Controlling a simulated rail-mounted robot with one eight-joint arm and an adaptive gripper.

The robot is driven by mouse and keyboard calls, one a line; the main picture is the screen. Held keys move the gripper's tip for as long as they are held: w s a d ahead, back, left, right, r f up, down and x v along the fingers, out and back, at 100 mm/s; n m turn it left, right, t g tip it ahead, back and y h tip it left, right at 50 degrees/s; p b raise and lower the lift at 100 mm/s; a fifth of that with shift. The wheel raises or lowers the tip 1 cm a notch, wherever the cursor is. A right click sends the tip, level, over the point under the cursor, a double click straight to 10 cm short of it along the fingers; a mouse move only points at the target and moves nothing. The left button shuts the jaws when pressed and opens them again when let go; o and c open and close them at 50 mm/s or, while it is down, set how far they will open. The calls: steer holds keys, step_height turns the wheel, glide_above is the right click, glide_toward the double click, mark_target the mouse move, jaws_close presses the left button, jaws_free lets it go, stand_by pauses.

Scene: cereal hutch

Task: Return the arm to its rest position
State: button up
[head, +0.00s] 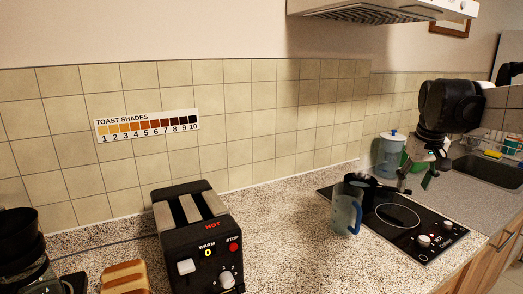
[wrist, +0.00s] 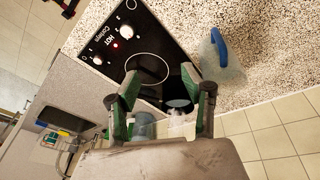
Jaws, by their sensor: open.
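My arm comes in from the right in the head view, with my gripper (head: 416,184) pointing down over the back right of the black hob (head: 440,216). The fingers are apart with nothing seen between them. In the wrist view my gripper (wrist: 159,78) is open, its two green-padded fingers spread in front of the hob (wrist: 92,28). A translucent blue jug (head: 345,212) with a blue handle stands at the hob's left edge, left of my gripper and apart from it. It also shows in the wrist view (wrist: 224,65). A dark pot (head: 359,181) stands just behind the jug.
A black toaster (head: 198,235) and bread (head: 126,277) are at the front left. A clear blue-lidded container (head: 389,155) stands behind the hob, near my gripper. A sink (head: 488,172) is at the right and a range hood (head: 380,10) overhead. The counter between toaster and jug is clear.

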steer(key=s+a+f+t, duration=0.2)
steer(key=s+a, duration=1)
steer(key=s, duration=0.1)
steer(key=s+a+f+t, duration=0.1)
steer(key=s+a+f, duration=0.3)
steer(key=s, duration=0.2)
steer(key=s+a+f+t+y, duration=0.1)
steer(key=s+a+f, duration=0.3)
steer(key=s+f, duration=0.1)
steer(key=shift+s+f+n, duration=0.2)
steer(key=shift+s+n, duration=0.1)
steer(key=shift+s, duration=0.35)
steer(key=shift+a, duration=0.1)
